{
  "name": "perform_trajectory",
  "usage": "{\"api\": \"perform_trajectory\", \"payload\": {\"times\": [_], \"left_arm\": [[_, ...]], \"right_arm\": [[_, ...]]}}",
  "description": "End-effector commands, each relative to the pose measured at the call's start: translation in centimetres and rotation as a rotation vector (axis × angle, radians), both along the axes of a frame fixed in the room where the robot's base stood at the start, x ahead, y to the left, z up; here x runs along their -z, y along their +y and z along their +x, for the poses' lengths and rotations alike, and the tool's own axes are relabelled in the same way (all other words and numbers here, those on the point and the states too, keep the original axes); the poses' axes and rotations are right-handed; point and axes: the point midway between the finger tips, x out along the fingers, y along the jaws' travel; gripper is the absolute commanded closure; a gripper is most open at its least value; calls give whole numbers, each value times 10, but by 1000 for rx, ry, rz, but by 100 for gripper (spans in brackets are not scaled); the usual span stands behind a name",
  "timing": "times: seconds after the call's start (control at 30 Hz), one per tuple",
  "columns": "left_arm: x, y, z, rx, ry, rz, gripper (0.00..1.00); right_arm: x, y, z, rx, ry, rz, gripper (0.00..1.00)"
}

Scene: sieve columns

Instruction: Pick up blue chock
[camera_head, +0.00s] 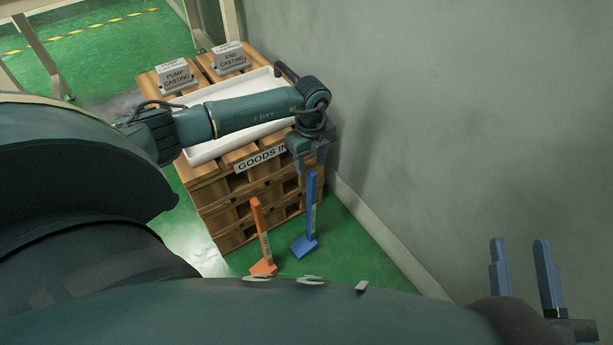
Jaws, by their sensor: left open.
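The blue chock (311,208) stands on the green floor in front of the pallet stack, its long handle upright and its wedge base at the bottom. My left gripper (309,168) points down at the top of that handle and is open. The handle's top end shows at the fingertips; I cannot tell whether it lies between the fingers or touches them. My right gripper (520,242) is at the lower right, its two blue-grey fingers apart and nothing between them.
An orange chock (261,230) stands left of the blue one. The pallet stack (232,212) carries a white tray (201,152) and two labelled casting blocks, pump (174,77) and end (229,57). A grey wall (450,130) bounds the right side, close to my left gripper.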

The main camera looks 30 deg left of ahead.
Motion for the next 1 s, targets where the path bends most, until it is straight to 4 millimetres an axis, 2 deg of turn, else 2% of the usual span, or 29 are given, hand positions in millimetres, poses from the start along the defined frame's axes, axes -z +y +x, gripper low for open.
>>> {"api": "perform_trajectory", "payload": {"times": [0.03, 0.27, 0.5, 0.83, 1.0], "left_arm": [[12, 0, 0, -1, 2, 0, 56], [35, -2, 0, 1, 2, -1, 56], [66, -4, 0, 2, 1, -2, 56], [69, -3, 0, 2, 0, -2, 57], [69, -3, 0, 2, 0, -2, 71]], "right_arm": [[-2, -1, 3, -1, -39, -3, 64], [-17, -3, 8, -3, -158, -11, 64], [-43, -5, 10, -5, -362, -32, 64], [-51, -6, 10, -5, -398, -35, 64], [-51, -6, 10, -5, -397, -34, 64]]}}
